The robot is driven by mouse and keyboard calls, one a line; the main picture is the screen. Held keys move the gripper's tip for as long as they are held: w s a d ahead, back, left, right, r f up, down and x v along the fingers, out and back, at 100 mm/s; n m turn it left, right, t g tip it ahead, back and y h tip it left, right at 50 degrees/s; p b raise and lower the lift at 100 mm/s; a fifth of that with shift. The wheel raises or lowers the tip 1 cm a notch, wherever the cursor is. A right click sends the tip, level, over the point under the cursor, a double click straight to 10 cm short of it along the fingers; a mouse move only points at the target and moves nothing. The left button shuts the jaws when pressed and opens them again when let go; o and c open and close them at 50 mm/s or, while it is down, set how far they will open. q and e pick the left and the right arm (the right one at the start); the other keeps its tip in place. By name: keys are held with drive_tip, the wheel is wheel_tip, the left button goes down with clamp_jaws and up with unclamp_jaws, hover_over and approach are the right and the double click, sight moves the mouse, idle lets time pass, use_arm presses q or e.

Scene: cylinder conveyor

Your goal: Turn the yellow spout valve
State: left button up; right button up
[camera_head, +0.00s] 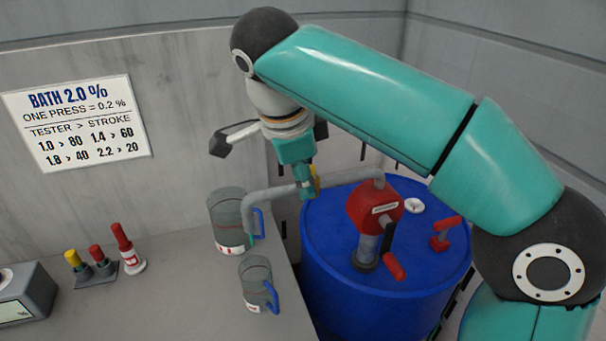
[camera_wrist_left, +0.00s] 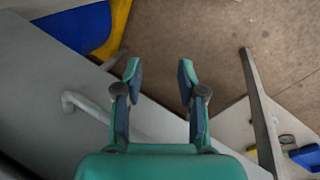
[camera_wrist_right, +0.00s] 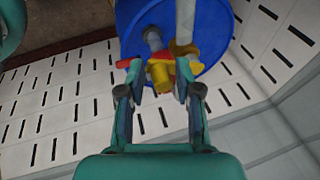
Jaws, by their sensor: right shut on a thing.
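The yellow spout valve (camera_head: 317,180) sits on the grey spout pipe (camera_head: 280,194) that runs from the red pump (camera_head: 376,207) on the blue drum (camera_head: 322,250). My right gripper (camera_head: 307,182) comes down on it from above and hides most of it. In the right wrist view the yellow valve (camera_wrist_right: 160,75) lies between the fingertips of my right gripper (camera_wrist_right: 161,78), shut on it. My left gripper (camera_wrist_left: 160,78) is open and empty in the left wrist view; it does not show in the head view.
Two clear jugs, a larger one (camera_head: 226,222) and a smaller one (camera_head: 257,285), stand on the grey bench (camera_head: 180,300) near the spout end. Coloured bottles (camera_head: 123,245) and a tester (camera_head: 27,295) stand at left. A red handle (camera_head: 394,267) hangs from the pump.

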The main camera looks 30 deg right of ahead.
drive_tip(key=shift+w+r, duration=0.1)
drive_tip(key=shift+w, duration=0.05)
drive_tip(key=shift+o, duration=0.3)
drive_tip(key=shift+w+a+p, duration=0.25)
drive_tip(key=shift+w+p, duration=0.05)
drive_tip(key=shift+p, duration=0.05)
drive_tip(key=shift+w+a, duration=0.15)
drive_tip(key=shift+w, duration=0.05)
drive_tip(key=shift+o, duration=0.3)
drive_tip(key=shift+w+a+p, duration=0.25)
drive_tip(key=shift+w+p, duration=0.1)
drive_tip(key=shift+p, duration=0.05)
drive_tip(key=shift+w, duration=0.2)
drive_tip(key=shift+c, duration=0.5)
drive_tip(key=shift+w, duration=0.15)
drive_tip(key=shift+c, duration=0.4)
